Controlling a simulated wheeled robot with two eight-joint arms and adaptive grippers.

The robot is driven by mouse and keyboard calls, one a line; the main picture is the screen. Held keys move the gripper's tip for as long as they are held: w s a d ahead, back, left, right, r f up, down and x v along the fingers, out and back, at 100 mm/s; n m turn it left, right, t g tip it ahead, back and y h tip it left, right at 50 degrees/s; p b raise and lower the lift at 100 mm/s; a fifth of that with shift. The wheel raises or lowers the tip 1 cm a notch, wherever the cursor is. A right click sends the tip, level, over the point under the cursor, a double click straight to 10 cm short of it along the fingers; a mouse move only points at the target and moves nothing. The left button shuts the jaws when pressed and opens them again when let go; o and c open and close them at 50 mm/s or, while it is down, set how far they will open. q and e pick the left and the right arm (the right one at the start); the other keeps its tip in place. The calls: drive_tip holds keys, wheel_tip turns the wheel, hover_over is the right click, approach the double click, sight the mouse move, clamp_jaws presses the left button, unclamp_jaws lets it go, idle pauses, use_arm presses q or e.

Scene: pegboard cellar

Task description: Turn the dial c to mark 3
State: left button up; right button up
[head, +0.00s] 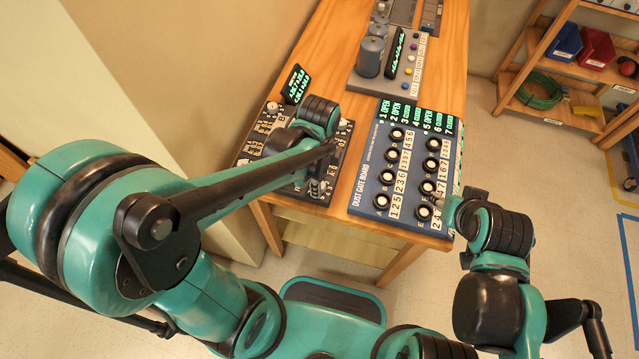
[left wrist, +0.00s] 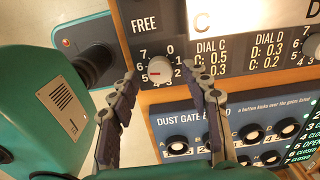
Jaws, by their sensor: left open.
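In the left wrist view, dial C is a pale round knob (left wrist: 160,70) with a red mark, on a dark panel with digits around it. The red mark points left, toward about 5 or 6; the exact digit is unclear. The "DIAL C" print (left wrist: 212,47) is to its right. My left gripper (left wrist: 160,82) is open, its fingertips either side of the knob's lower part in the picture; I see no clear contact. In the head view my left arm covers much of the black panel (head: 258,139). My right gripper (head: 440,198) is near the blue board's right edge, its fingers unclear.
A blue dust gate board (head: 372,204) with several black knobs lies beside the panel; it also shows in the left wrist view (left wrist: 175,119). A grey device with a cylinder (head: 371,57) stands farther back on the wooden table (head: 335,45). Shelves (head: 545,55) stand at right.

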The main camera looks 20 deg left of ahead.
use_arm(q)
drive_tip(key=shift+f, duration=0.9)
clamp_jaws()
